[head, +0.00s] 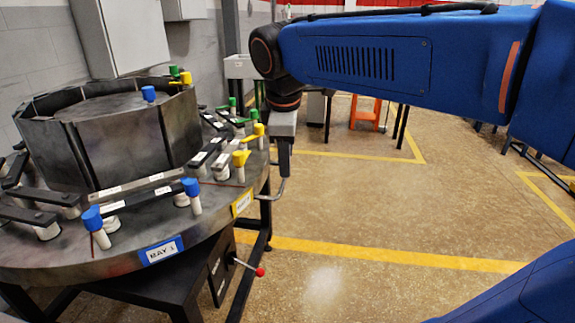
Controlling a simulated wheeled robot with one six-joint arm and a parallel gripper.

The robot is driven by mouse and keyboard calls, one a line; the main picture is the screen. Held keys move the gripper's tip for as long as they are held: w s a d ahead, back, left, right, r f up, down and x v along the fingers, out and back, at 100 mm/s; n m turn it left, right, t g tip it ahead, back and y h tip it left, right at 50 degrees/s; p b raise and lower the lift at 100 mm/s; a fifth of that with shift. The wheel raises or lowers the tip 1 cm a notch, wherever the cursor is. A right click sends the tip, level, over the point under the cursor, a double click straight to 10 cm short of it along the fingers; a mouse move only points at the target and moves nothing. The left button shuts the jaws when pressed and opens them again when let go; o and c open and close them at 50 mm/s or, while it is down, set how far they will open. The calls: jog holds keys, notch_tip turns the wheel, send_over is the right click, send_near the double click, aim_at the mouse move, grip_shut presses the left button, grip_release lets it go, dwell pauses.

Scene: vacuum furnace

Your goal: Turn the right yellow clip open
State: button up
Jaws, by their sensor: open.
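The right yellow clip (259,130) has a yellow cap on a white post near the right edge of the round metal table. A second yellow clip (240,158) stands nearer to me and a little left. My gripper (285,170) hangs pointing down just right of the right yellow clip, beyond the table's edge in the picture. It is open, seen side-on, and appears empty. It appears apart from both clips, but its depth relative to them is hard to judge.
The round table (150,232) carries blue clips (92,217), green clips (233,102), dark bars and a large metal drum (110,135). A red-knobbed lever (259,271) sticks out below. Open floor (350,205) lies to the right.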

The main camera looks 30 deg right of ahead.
jog(key=shift+s+f, duration=0.35)
jog(key=shift+s, duration=0.3)
